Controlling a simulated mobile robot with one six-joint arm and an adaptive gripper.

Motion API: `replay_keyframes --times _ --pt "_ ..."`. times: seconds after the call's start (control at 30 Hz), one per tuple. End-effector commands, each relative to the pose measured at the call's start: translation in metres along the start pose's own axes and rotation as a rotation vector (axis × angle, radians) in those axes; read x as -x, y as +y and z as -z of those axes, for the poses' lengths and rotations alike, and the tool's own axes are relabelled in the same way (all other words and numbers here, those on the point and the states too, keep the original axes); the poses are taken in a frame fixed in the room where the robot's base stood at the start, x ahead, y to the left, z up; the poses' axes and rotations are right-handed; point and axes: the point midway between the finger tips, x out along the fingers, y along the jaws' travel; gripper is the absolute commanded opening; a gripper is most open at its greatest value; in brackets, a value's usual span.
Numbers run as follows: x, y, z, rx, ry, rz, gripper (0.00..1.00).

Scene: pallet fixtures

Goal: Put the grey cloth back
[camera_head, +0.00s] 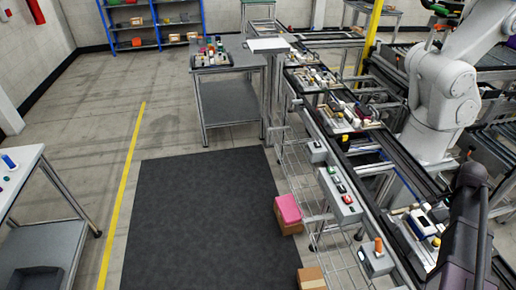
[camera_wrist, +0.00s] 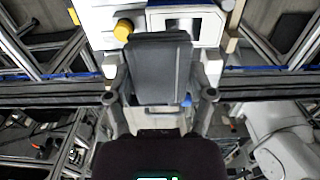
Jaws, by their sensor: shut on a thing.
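In the wrist view my gripper (camera_wrist: 160,82) has a finger at each side of a dark grey, flat, block-like thing, which I take to be the folded grey cloth (camera_wrist: 160,60). The gripper is shut on it. Beyond the cloth is a white fixture (camera_wrist: 185,22) with a dark rectangular opening and a yellow round knob (camera_wrist: 124,29). I cannot tell whether the cloth touches this fixture. In the head view my gripper and the cloth cannot be made out.
A conveyor line carries loaded pallets (camera_head: 345,118) beside a large white robot arm (camera_head: 440,90). A control box (camera_head: 340,195) and wire racks are along its near side. The mat is clear.

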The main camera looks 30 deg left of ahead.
Motion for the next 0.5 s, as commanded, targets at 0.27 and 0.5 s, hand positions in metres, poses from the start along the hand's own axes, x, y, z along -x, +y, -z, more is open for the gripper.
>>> replay_keyframes --times 0.27,0.5 --pt "-0.038 0.000 0.000 0.000 0.000 0.000 0.32" --pt "-0.046 0.000 0.000 0.000 0.000 0.000 0.32"
